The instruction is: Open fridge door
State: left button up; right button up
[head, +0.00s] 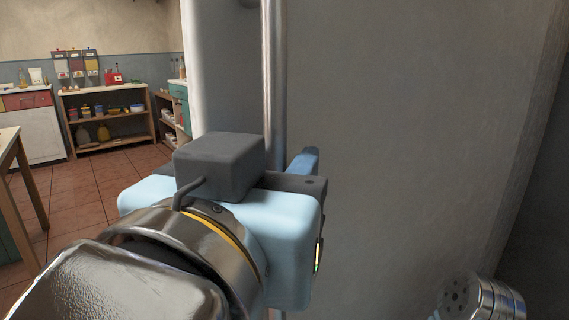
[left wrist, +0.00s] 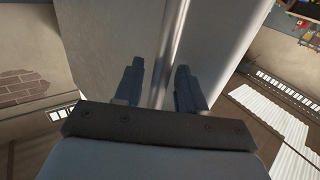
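The fridge (head: 410,120) fills the middle and right of the head view with a large grey face. Its vertical metal handle (head: 273,75) runs down near the left part of that face. In the left wrist view the handle (left wrist: 174,45) passes between the two fingers. My left gripper (left wrist: 159,85) is open, with its fingers apart on either side of the bar; I cannot tell whether either finger touches it. In the head view the gripper body hides the lower handle, and one blue finger shows just right of the bar. My right gripper is not in view.
At the back left stand a wooden shelf (head: 108,118) with jars and a white cabinet (head: 30,128). A table (head: 12,160) edge is at the far left. The tiled floor (head: 95,185) between them is clear.

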pick_arm(q)
jog(key=b+v, duration=0.1)
jog(key=v, duration=1)
jog(key=shift+s, duration=0.4)
jog(key=shift+r, duration=0.15)
